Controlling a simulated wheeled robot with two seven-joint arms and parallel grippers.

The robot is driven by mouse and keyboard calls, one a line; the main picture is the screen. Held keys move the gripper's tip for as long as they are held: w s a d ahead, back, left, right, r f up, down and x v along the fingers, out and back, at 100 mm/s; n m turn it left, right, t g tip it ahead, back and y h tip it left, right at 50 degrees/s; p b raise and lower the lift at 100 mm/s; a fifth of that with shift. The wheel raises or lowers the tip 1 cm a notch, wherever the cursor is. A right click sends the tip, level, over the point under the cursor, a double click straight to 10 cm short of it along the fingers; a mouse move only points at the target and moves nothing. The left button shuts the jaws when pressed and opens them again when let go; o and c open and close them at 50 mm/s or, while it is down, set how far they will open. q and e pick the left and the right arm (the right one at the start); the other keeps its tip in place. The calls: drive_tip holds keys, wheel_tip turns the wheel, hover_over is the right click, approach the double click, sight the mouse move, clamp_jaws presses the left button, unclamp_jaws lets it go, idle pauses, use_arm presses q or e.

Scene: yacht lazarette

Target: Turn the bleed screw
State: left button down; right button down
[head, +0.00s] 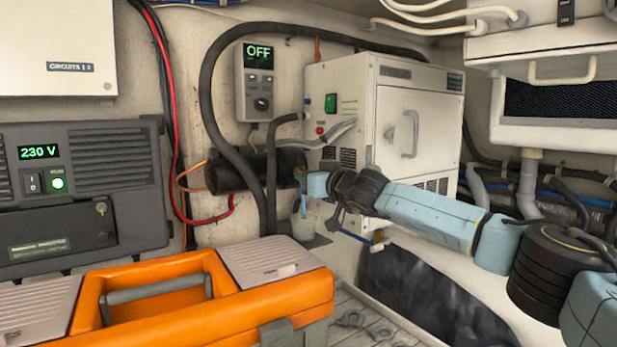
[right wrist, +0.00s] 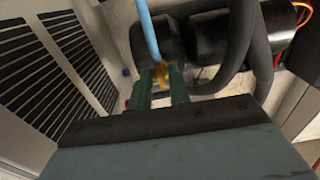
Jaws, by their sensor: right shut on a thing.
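The bleed screw (right wrist: 161,73) is a small brass piece in the right wrist view, with a light-blue tube (right wrist: 149,35) running up from it. My right gripper (right wrist: 161,86) is shut on it, with its green fingers on either side of the brass. In the head view my right gripper (head: 301,177) is at the right end of the black cylindrical unit (head: 232,173), left of the white cabinet. The screw is too small and covered to make out there. My left gripper is in neither view.
The white cabinet (head: 345,85) and thick black hoses (head: 207,95) stand close around my right gripper. A small grey cup (head: 303,228) is just below it. An orange toolbox (head: 290,302) fills the front left. Wrenches (head: 352,318) lie on the floor slats.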

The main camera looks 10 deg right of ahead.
drive_tip(key=shift+f, duration=0.1)
drive_tip(key=c, duration=1.3)
unclamp_jaws()
drive_tip(key=shift+s, duration=0.1)
drive_tip(key=b+v, duration=0.4)
drive_tip(key=v, duration=0.9)
drive_tip(key=shift+b, duration=0.3)
drive_tip(key=shift+s+f, duration=0.1)
drive_tip(key=shift+s, duration=0.05)
